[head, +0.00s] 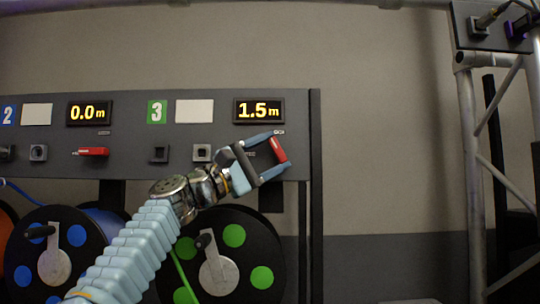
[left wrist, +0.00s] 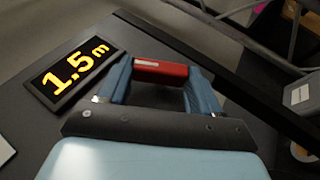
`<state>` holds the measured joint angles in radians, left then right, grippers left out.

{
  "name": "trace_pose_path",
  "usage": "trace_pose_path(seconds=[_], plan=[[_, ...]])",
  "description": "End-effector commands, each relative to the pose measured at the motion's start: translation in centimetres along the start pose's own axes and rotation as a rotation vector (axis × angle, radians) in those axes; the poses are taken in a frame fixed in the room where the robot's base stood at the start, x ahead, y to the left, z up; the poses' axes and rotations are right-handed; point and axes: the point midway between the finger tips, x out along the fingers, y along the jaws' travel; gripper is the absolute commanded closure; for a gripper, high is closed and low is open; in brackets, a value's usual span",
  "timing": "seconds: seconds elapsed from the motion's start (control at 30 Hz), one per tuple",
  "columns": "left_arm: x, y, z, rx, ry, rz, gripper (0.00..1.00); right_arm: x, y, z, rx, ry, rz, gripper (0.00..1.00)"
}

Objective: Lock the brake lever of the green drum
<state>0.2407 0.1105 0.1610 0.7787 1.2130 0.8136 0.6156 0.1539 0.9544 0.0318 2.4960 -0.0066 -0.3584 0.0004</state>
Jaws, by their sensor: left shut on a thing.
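The green drum (head: 234,235), black with green dots, sits low under the panel at station 3, partly behind my left arm. Its brake lever (head: 278,150) is a red handle at the right of the panel, below the 1.5 m display. In the head view it slants down to the right. My left gripper (head: 272,155) is shut on the brake lever, with a blue finger at each end. In the left wrist view the red lever (left wrist: 160,69) spans the gap between the two fingers. The lever's pivot is hidden. My right gripper is not in view.
The grey panel (head: 133,135) carries the yellow displays (head: 259,110) and several sockets. Another red lever (head: 93,151) lies level under the 0.0 m display. A blue-dotted drum (head: 78,240) stands at left. A metal truss (head: 468,150) with a dark box (head: 490,25) stands at right.

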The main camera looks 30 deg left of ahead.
Motion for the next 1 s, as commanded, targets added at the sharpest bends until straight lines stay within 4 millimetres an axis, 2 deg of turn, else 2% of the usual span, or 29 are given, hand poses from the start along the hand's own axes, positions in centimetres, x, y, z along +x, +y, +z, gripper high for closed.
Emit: trace_pose_path(seconds=[0.43, 0.47, 0.6, 0.63, 0.87, 1.0], plan=[[-0.04, 0.08, 0.03, 0.016, 0.005, -0.044, 0.67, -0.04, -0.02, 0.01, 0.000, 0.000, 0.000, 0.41], [-0.04, 0.08, 0.02, 0.016, 0.005, -0.044, 0.35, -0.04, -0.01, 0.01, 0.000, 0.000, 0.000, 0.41], [-0.04, 0.06, 0.00, 0.016, 0.005, -0.044, 0.13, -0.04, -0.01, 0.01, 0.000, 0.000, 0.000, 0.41], [-0.04, 0.06, 0.00, 0.016, 0.006, -0.044, 0.11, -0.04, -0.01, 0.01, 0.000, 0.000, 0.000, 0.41], [-0.06, 0.05, -0.04, 0.016, 0.006, -0.043, 0.11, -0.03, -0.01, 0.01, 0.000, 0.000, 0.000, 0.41], [-0.95, -0.14, -0.13, 0.017, 0.008, -0.044, 0.11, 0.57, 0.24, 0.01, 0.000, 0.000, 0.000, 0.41]])
